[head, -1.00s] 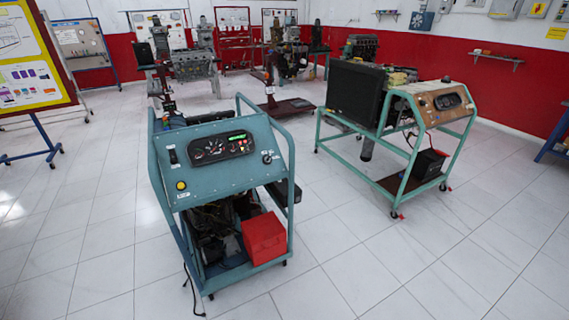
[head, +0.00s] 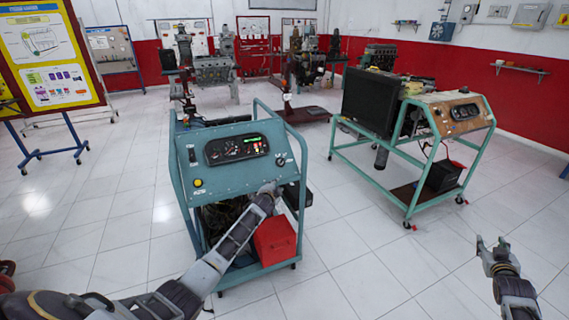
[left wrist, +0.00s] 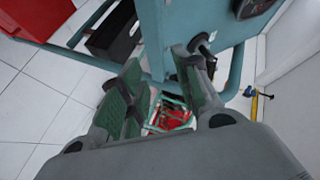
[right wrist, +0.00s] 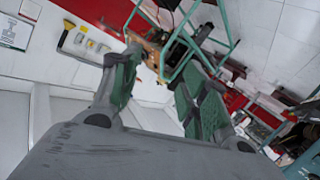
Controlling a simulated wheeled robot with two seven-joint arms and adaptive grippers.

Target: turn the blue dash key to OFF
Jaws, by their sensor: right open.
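The blue trainer stand (head: 225,178) stands in the middle of the head view, its sloped dash panel facing me. The dash key switch (head: 281,160) is a small dark shape at the panel's right side; its key position is too small to read. My left gripper (head: 268,188) is in front of the panel's lower right, just below the switch. In the left wrist view its fingers (left wrist: 158,75) are apart with nothing between them, and a dark knob-like part (left wrist: 203,40) on the blue panel is close to one fingertip. My right gripper (head: 490,243) is open and empty over the floor at right.
A gauge cluster (head: 237,148) and yellow button (head: 198,183) share the panel. A red box (head: 275,238) sits low on the stand. A second green-framed trainer (head: 463,115) stands to the right, with clear tiled floor between and in front.

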